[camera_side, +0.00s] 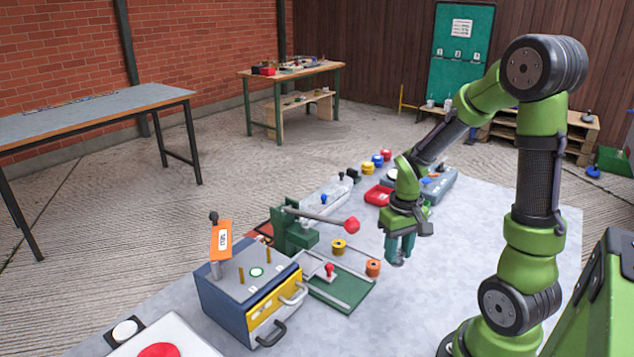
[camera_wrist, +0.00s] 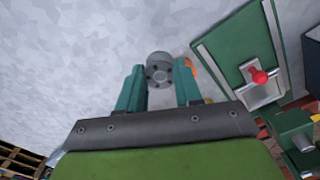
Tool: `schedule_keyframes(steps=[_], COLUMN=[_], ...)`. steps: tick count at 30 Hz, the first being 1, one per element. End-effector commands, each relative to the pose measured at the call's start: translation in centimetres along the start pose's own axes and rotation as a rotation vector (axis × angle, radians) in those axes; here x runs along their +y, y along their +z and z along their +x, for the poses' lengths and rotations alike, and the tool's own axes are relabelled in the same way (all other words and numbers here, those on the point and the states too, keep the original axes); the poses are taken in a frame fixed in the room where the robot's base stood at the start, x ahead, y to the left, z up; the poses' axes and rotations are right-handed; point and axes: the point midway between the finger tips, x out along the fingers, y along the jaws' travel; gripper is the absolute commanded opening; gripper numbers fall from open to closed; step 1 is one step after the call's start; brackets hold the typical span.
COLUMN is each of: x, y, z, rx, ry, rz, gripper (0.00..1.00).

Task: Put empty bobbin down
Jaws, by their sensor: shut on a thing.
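My gripper (camera_side: 399,252) hangs above the grey table, right of the orange spool. The wrist view shows its two teal fingers (camera_wrist: 160,86) shut on a grey bobbin (camera_wrist: 159,69), whose round end with dark holes faces the camera. In the side view the fingers mostly hide the bobbin. The bobbin seems to be held above the tabletop; the exact gap cannot be told. The orange spool (camera_side: 373,267) stands at the green board's edge, and a yellow spool (camera_side: 339,247) stands behind it. In the wrist view the orange spool (camera_wrist: 189,68) is partly hidden behind a finger.
A green board (camera_side: 345,292) with a red knob (camera_side: 329,268) lies left of my gripper. A lever with a red ball (camera_side: 352,226) reaches toward it. A blue box with a yellow front (camera_side: 270,316) stands front left. A red tray (camera_side: 378,195) lies behind. Bare tabletop (camera_side: 470,245) is at right.

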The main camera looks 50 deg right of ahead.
Motion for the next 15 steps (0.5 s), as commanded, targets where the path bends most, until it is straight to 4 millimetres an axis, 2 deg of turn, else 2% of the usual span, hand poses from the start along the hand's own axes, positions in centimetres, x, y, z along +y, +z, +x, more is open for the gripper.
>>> schedule_keyframes(steps=[3,9,15], x=[0.1,0.1,0.1], y=[-3.3,-8.7,-12.0], z=[0.4,0.9,1.1], rx=[-0.002,-0.001,-0.001], ry=[0.0,0.0,0.0], rz=[0.0,-0.001,0.0], gripper=[0.06,0.06,0.06])
